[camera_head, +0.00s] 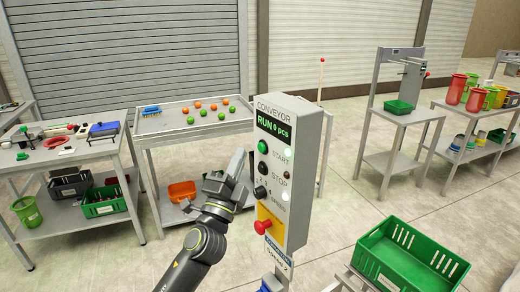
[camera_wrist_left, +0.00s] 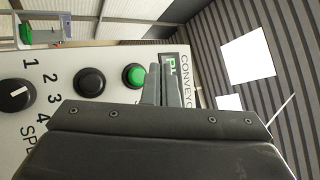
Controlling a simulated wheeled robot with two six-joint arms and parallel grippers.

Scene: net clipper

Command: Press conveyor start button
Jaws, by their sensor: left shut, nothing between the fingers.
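The grey conveyor control box (camera_head: 290,190) stands upright on a post in the middle of the head view. Its display (camera_head: 273,126) reads "RUN 0 pcs". The green start button (camera_head: 263,147) is below the display, with the black stop button (camera_head: 262,168) under it. In the wrist view the green start button (camera_wrist_left: 134,76) shows beside the fingers, next to the black stop button (camera_wrist_left: 90,82). My left gripper (camera_head: 240,160) is shut and empty, just left of the box front, near the button height. Its fingertips (camera_wrist_left: 168,72) show no clear contact with the button. My right gripper is out of view.
Below the buttons are a speed knob (camera_head: 261,192) and a red emergency stop (camera_head: 262,228) on a yellow plate. A green crate (camera_head: 385,262) stands at lower right. A table (camera_head: 160,128) with orange and green balls stands behind my left arm.

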